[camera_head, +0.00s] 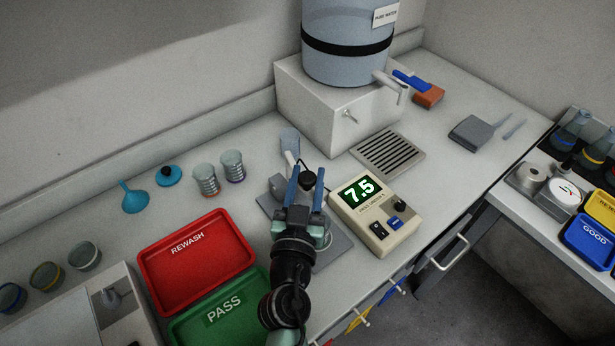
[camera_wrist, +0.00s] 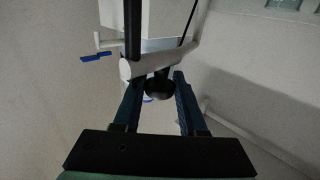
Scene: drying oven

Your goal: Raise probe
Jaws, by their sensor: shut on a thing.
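The probe stands at a grey stand on the counter, its black cap (camera_head: 307,181) between my fingers in the head view. My gripper (camera_head: 305,187) has its two blue fingers around this dark piece and is shut on it. In the wrist view the fingers (camera_wrist: 158,92) flank the round dark knob (camera_wrist: 159,90) below a pale arm of the stand (camera_wrist: 160,62). The probe's lower end is hidden behind my gripper in the head view. The meter (camera_head: 374,215) reading 7.5 stands just right of my gripper.
A red REWASH tray (camera_head: 197,292) and a green PASS tray (camera_head: 195,329) lie left of my arm. Steel cups (camera_head: 205,181), a white box (camera_head: 318,115) under a water tank (camera_head: 347,62), and a slotted drain (camera_head: 387,171) stand behind.

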